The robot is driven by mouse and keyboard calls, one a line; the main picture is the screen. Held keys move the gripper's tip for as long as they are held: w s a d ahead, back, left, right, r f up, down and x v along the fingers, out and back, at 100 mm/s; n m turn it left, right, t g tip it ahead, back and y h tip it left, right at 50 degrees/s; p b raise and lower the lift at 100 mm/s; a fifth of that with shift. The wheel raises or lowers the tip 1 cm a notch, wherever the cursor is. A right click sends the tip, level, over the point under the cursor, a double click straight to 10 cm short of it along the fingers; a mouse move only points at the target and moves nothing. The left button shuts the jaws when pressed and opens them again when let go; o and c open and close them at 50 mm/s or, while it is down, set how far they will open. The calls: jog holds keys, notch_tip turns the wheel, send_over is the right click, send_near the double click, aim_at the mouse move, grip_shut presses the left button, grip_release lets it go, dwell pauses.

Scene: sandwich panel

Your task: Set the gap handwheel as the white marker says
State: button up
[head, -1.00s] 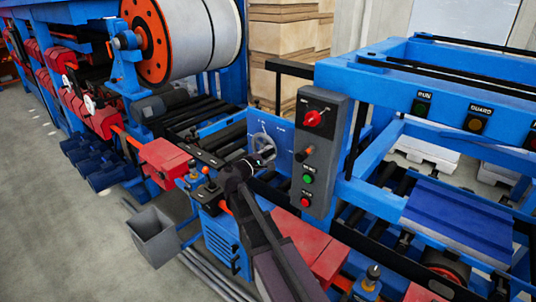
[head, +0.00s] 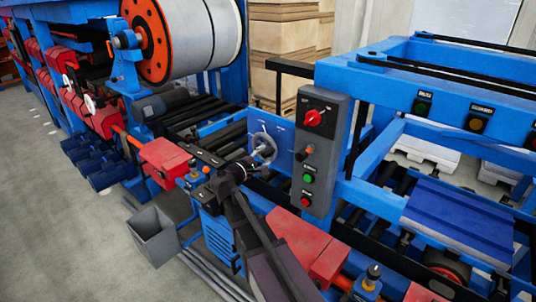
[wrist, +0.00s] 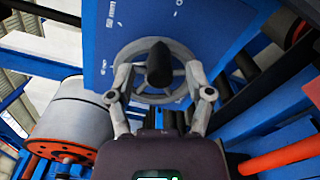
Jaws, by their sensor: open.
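The gap handwheel (head: 264,148) is a grey spoked wheel on a blue panel (head: 284,137). In the wrist view the wheel (wrist: 139,54) stands ahead of me, with a dark knob (wrist: 160,64) sticking out toward me. My gripper (wrist: 159,74) is open, one finger on each side of the knob and in front of the rim. I cannot tell whether the fingers touch the wheel. In the head view my gripper (head: 250,163) is just below and left of the wheel. Small white marks (wrist: 111,14) show on the blue panel, too small to read.
A grey control box (head: 320,150) with a red knob and green and red buttons stands right of the wheel. Black rollers (head: 205,112) and a large coil (head: 205,35) lie behind left. A grey bin (head: 153,238) stands on the floor at front left.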

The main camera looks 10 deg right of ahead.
jog(key=v, duration=0.9)
jog(key=s+d+f+m+g+y, duration=0.4)
jog(key=s+d+f+m+g, duration=0.3)
jog(key=f, duration=0.4)
jog(key=s+a+f+m+g+y, duration=0.1)
jog(key=s+f+m+g+y, duration=0.2)
jog(key=s+y, duration=0.7)
jog(key=shift+s+a+f+m+g+y, duration=0.15)
jog(key=shift+s+f+m+g+y, duration=0.25)
jog(key=shift+f+m, duration=1.25)
jog(key=shift+f+n, duration=0.6)
jog(key=shift+n, duration=0.05)
